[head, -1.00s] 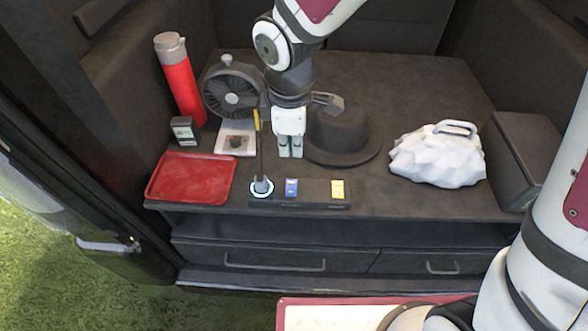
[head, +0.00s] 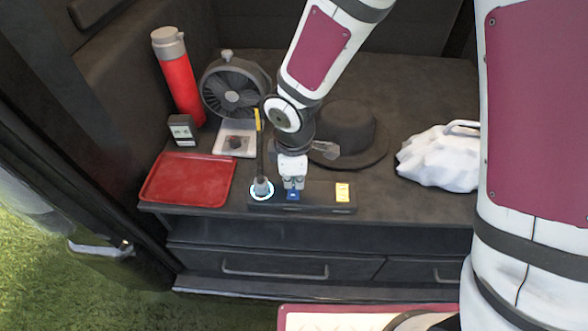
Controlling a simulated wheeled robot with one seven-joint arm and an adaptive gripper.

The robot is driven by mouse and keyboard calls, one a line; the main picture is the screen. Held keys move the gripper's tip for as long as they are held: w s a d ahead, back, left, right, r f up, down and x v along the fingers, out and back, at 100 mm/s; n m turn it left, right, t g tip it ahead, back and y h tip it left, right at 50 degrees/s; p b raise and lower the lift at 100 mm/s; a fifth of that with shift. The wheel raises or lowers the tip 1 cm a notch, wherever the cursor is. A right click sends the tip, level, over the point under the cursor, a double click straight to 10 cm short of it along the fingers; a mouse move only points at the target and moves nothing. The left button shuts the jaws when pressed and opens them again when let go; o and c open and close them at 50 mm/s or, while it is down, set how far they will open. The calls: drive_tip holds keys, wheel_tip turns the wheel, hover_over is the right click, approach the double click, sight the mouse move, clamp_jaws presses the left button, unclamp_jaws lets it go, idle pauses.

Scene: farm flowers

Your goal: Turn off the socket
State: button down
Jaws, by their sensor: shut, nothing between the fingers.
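A dark power strip (head: 318,199) lies along the front edge of the dark counter. It has a plug with a glowing ring (head: 262,190) at its left end, a blue switch (head: 293,195) beside it and a yellow switch (head: 342,191) at its right. My gripper (head: 293,186) is shut and empty and points down at the blue switch. Its fingertips hide the upper part of that switch. I cannot tell whether they touch it.
A red tray (head: 188,180), a red bottle (head: 181,85), a small meter (head: 183,131) and a fan (head: 234,90) stand to the left. A dark hat (head: 347,130) is behind my gripper. A white lumpy bag (head: 440,158) lies to the right.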

drive_tip(key=shift+f, duration=0.4)
drive_tip(key=shift+w+p, duration=0.1)
drive_tip(key=shift+p, duration=0.5)
drive_tip(key=shift+f+g+p, duration=0.15)
drive_tip(key=shift+g+p, duration=0.25)
drive_tip(key=shift+f, duration=0.1)
drive_tip(key=shift+s, duration=0.75)
